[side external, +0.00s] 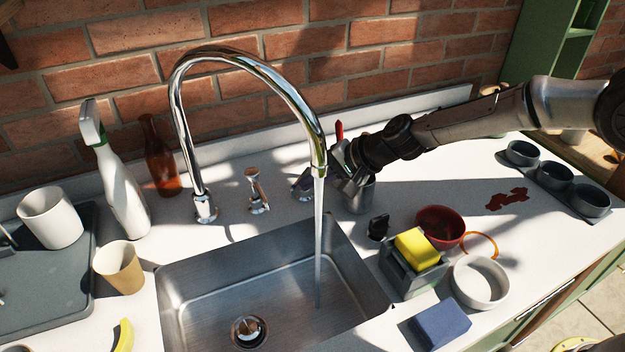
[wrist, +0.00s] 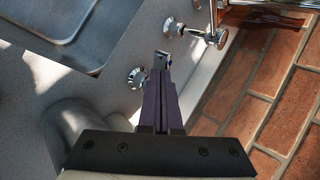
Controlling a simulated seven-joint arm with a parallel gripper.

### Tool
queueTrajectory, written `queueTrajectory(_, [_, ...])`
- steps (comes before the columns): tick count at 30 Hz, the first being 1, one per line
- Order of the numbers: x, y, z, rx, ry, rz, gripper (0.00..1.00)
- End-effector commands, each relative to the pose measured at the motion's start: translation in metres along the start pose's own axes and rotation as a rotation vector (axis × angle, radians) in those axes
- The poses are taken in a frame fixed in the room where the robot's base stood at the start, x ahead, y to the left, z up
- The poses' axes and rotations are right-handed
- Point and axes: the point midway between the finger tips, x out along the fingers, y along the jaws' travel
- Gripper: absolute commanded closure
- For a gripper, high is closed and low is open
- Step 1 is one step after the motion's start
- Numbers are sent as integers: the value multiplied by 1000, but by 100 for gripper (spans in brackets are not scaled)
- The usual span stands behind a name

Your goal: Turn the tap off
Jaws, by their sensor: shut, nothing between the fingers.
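The chrome gooseneck tap (side external: 268,72) stands behind the sink, and a stream of water (side external: 318,245) runs from its spout into the steel sink (side external: 215,285). One chrome tap handle (side external: 257,190) stands upright to the right of the spout base; it also shows in the wrist view (wrist: 173,27). A second chrome handle (wrist: 138,77) lies just left of my fingertips in the wrist view. My gripper (wrist: 160,62) is shut and empty, its purple fingers low over the counter. The fingers partly cover the second handle, and I cannot tell whether they touch it.
A grey cup (side external: 360,195) stands close under my gripper. To the right are a sponge holder with a yellow sponge (side external: 417,248), a red bowl (side external: 440,226) and a grey bowl (side external: 480,283). A spray bottle (side external: 120,190) and brown bottle (side external: 160,160) stand left. The brick wall (side external: 110,75) is behind.

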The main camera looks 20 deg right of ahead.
Motion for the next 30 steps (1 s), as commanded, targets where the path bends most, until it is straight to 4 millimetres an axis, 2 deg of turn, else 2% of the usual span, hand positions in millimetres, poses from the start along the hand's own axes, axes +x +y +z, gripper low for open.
queueTrajectory(17, [4, -4, 5, -2, -2, 0, 100])
queueTrajectory(30, [14, -12, 12, -2, -2, 1, 100])
